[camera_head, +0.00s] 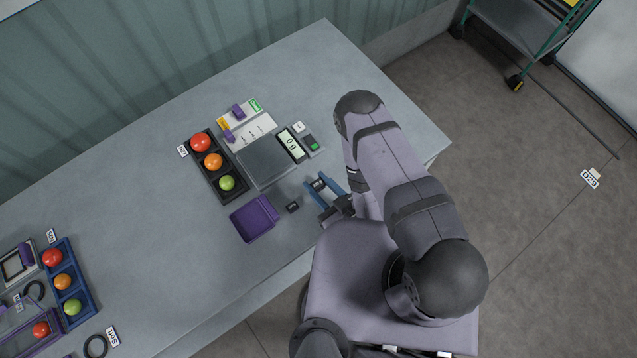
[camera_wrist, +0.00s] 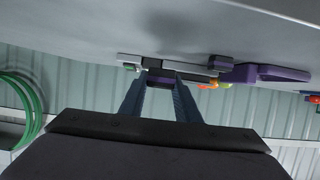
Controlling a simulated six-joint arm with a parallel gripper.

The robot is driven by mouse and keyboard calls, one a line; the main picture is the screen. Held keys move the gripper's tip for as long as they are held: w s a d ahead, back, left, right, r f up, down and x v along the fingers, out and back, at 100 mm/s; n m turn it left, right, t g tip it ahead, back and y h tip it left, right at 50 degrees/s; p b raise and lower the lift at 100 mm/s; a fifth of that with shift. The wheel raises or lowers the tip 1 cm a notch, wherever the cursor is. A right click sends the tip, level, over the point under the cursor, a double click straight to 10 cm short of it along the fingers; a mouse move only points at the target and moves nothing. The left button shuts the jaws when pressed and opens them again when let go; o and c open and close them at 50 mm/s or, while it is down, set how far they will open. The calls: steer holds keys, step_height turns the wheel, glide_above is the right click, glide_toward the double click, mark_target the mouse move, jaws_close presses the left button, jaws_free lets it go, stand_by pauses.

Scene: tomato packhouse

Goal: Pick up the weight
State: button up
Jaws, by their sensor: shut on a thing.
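My gripper (camera_head: 322,187) is low over the table, right of the purple tray. It is shut on a small dark block, the weight (camera_head: 319,184), which sits between the blue fingertips. In the wrist view the weight (camera_wrist: 160,76) shows as a dark piece between the fingertips of my gripper (camera_wrist: 160,82). The fingers partly hide it, and I cannot tell whether it touches the table. A second small dark block (camera_head: 292,207) stands on the table left of my gripper; it also shows in the wrist view (camera_wrist: 221,63).
The purple tray (camera_head: 254,219) lies left of my gripper. A scale (camera_head: 264,161) with a lit display (camera_head: 291,144) stands behind it. A black tray (camera_head: 207,182) holds red, orange and green tomatoes. More trays fill the far left. The table's right end (camera_head: 405,135) is clear.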

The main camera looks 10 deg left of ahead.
mark_target(318, 185)
step_height(318, 185, up, 7)
steer(key=p, duration=0.5)
steer(key=shift+p, duration=0.3)
